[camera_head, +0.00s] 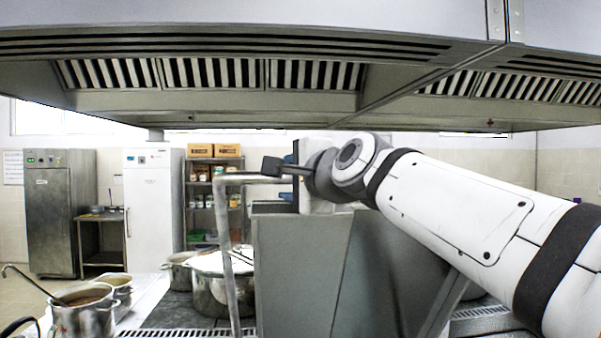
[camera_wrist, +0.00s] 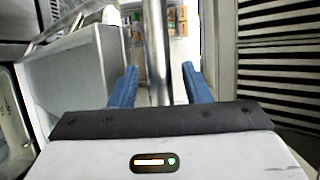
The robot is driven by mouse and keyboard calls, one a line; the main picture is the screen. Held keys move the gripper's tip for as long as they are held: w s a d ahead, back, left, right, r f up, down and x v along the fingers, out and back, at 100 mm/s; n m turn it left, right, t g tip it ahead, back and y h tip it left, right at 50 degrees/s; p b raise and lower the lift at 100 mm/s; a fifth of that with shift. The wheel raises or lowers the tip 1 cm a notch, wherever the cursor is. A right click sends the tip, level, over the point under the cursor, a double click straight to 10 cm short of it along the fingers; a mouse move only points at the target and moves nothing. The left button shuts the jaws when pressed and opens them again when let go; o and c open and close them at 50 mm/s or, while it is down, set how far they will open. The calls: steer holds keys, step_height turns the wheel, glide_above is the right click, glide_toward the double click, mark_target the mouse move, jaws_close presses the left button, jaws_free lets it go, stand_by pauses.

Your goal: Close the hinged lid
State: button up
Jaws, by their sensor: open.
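The hinged lid (camera_head: 300,275) is a large grey metal panel standing raised, nearly upright, in the middle of the head view. A tubular metal handle bar (camera_head: 229,250) rises on its left and bends across near its top. My gripper (camera_head: 280,168) is at the top of the lid, beside the upper handle bar. In the wrist view the blue fingers of my gripper (camera_wrist: 160,80) are apart, with the bar (camera_wrist: 157,50) running between them. I cannot tell whether either finger touches it. The lid (camera_wrist: 80,80) also shows at left there. Its hinge is hidden.
A large extractor hood (camera_head: 210,75) hangs low above my arm. Steel pots, including a lidded stockpot (camera_head: 210,290) and a pot with a ladle (camera_head: 85,312), stand on the range left of the lid. Fridges and a shelf (camera_head: 215,195) are farther back.

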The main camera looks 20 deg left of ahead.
steer(key=shift+p+x, duration=0.35)
steer(key=shift+x, duration=1.2)
steer(key=shift+c, duration=0.2)
jaws_close()
